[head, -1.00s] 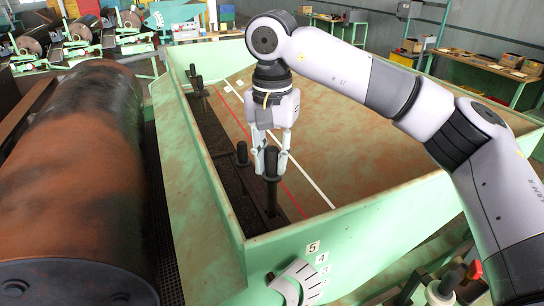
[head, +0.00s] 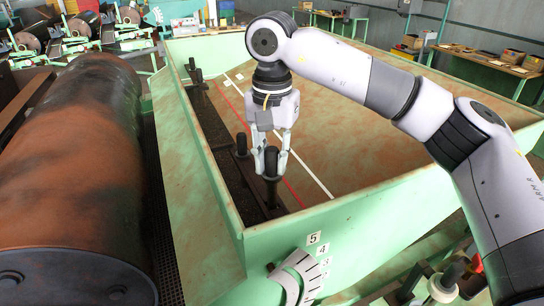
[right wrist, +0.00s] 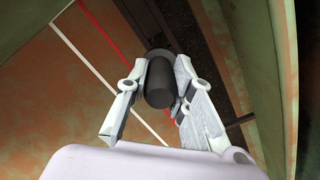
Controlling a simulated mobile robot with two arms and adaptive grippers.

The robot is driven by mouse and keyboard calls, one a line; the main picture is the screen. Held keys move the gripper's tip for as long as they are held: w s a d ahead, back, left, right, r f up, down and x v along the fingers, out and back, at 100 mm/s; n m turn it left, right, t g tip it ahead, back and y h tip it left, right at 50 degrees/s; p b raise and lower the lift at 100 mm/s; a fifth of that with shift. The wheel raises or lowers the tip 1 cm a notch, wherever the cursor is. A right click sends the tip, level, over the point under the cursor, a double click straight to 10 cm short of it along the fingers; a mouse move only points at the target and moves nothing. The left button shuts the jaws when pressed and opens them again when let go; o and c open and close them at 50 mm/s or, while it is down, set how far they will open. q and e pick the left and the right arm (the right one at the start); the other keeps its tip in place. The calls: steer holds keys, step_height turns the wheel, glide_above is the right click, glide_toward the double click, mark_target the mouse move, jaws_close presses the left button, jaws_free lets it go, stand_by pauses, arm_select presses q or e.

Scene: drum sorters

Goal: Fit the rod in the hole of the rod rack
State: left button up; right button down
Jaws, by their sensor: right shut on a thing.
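The rod (head: 271,190) is dark with a thicker head and stands about upright inside the green bin. My right gripper (head: 270,165) is shut on its head from above. The right wrist view shows the rod's round dark end (right wrist: 160,82) between the two fingers (right wrist: 155,95). The rod rack (head: 243,175) is a dark bar along the bin's left side, with other dark rods (head: 242,145) standing along it. The rod's lower end is at the rack's near part; whether it is in a hole I cannot tell. My left gripper is not in view.
The green bin wall (head: 285,222) rises close in front of the rod. A large rusty drum (head: 70,170) lies to the left. The brown bin floor (head: 330,130), with red and white lines, is clear on the right.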

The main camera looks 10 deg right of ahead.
mark_target(272, 149)
steer(key=shift+f+b, duration=2.75)
steer(key=shift+f, duration=1.15)
steer(key=c, duration=1.3)
jaws_free()
steer(key=shift+f, duration=0.1)
step_height(272, 149, up, 12)
steer(key=shift+r, duration=0.1)
